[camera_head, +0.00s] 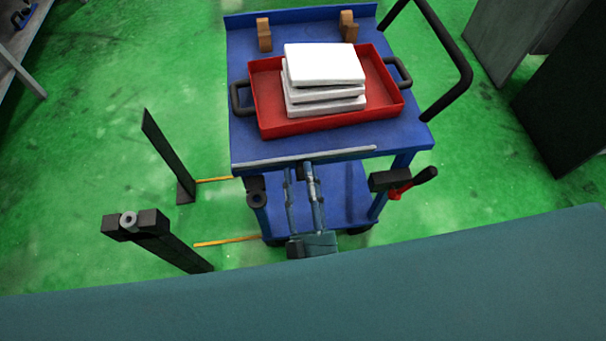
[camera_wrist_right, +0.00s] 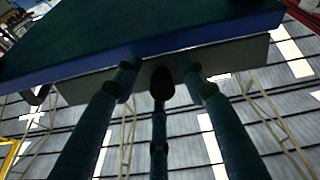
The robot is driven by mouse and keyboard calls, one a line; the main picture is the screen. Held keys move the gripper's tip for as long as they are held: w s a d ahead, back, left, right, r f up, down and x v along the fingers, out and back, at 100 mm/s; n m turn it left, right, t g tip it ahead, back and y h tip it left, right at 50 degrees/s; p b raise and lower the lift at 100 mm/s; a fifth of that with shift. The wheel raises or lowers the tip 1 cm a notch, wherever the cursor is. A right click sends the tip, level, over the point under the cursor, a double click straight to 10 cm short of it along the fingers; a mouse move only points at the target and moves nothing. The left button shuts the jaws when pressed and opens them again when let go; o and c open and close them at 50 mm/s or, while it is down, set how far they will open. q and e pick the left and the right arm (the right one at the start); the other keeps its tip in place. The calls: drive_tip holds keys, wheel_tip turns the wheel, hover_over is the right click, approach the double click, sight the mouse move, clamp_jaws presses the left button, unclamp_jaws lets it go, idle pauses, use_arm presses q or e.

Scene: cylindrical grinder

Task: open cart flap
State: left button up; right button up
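The blue cart (camera_head: 275,152) stands ahead of me. A thin light-grey strip (camera_head: 300,158), apparently the flap, runs along the near edge of its top. My right gripper (camera_head: 298,172) is just below this edge, its long fingers pointing up toward the strip. In the right wrist view, a grey panel (camera_wrist_right: 235,55) lies under the blue edge of the cart top. The gripper's three fingers (camera_wrist_right: 160,78) look straight and spread apart, with their tips close to the panel. Nothing is held between them. I cannot tell whether the fingertips touch it. My left gripper is not in view.
A red tray (camera_head: 380,97) with stacked white blocks (camera_head: 323,64) stands on the cart, with brown blocks (camera_head: 264,35) behind. A black handle (camera_head: 463,75) curves at its right. A red-and-black clamp (camera_head: 400,188) sits at the cart's near right. Black posts (camera_head: 165,155) stand left.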

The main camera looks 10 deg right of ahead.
drive_tip(key=shift+r, duration=0.1)
drive_tip(key=v, duration=1.2)
